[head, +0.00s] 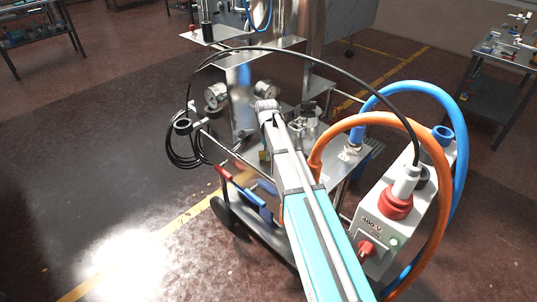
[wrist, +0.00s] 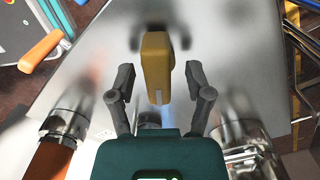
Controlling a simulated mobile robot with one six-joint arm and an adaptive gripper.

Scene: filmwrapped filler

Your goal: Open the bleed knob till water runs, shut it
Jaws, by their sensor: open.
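In the wrist view a yellow-ochre handle (wrist: 155,66) stands out in front of a grey steel panel. I cannot tell for certain whether it is the bleed knob. My gripper (wrist: 157,82) is open, with one dark finger on each side of the handle's lower part. A gap shows on both sides, so neither finger appears to touch it. In the head view my arm runs up toward the steel machine and hides the gripper. A small yellow patch shows low beside the arm, too small to identify. I see no running water.
Two pressure gauges (head: 216,95) sit left of my arm. A thick orange hose (head: 440,215), a blue hose (head: 464,120) and a black cable (head: 340,68) arch on the right above a grey 400 V box (head: 372,222). Open floor lies to the left.

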